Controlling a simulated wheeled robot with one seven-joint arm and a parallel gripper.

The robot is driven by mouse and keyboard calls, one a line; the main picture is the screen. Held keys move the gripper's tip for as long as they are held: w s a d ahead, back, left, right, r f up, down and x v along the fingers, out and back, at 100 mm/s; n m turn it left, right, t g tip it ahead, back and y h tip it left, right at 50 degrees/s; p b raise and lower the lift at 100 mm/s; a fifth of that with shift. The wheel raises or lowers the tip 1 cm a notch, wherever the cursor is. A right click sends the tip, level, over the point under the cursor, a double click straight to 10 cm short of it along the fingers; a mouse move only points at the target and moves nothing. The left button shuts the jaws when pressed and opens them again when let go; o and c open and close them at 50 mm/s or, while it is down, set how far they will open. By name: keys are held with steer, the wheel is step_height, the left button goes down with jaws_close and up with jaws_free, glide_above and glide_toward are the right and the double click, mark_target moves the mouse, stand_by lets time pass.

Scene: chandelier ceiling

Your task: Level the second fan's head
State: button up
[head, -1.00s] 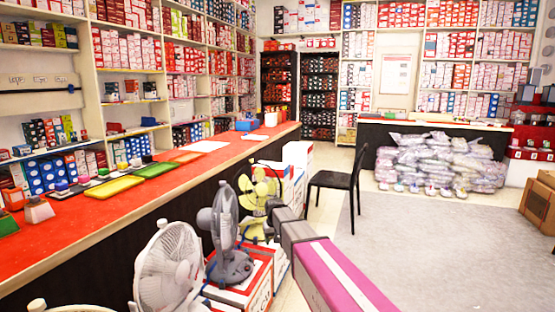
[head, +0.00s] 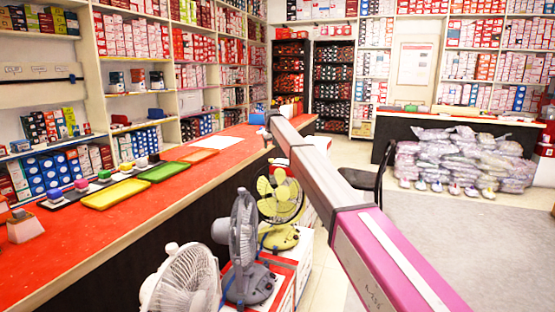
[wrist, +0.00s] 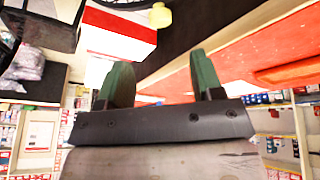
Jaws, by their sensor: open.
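Three fans stand in a row on boxes beside the counter in the head view. The nearest is a white fan (head: 185,280), cut off by the bottom edge. Behind it is a grey fan (head: 243,240) with its head facing left, on a grey base. Farthest is a yellow fan (head: 280,200) with a dark guard ring. My arm reaches past them, its end (head: 274,122) above and beyond the yellow fan, near the counter edge. In the wrist view my gripper (wrist: 163,82) has two green fingers wide apart with nothing between them. A small yellow part (wrist: 160,15) shows at the top.
The long red-topped counter (head: 60,245) runs along the left, with yellow and green trays (head: 115,193) on it. A black chair (head: 365,185) stands partly behind my arm. Bagged goods (head: 455,160) lie at the far counter. Grey floor at right is clear.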

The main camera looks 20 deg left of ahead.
steer(key=x, duration=1)
steer(key=shift+f, duration=0.15)
steer(key=shift+c, duration=0.3)
jaws_close()
steer(key=s+d, duration=0.1)
steer(key=d, duration=0.1)
steer(key=s+d+r+t+y, duration=0.1)
steer(key=s+d, duration=0.1)
steer(key=s+d+t+y, duration=0.1)
steer(key=s+d, duration=0.1)
steer(key=shift+s+r, duration=0.15)
steer(key=shift+d, duration=0.15)
steer(key=shift+s, duration=0.1)
steer(key=shift+o, duration=0.3)
jaws_free()
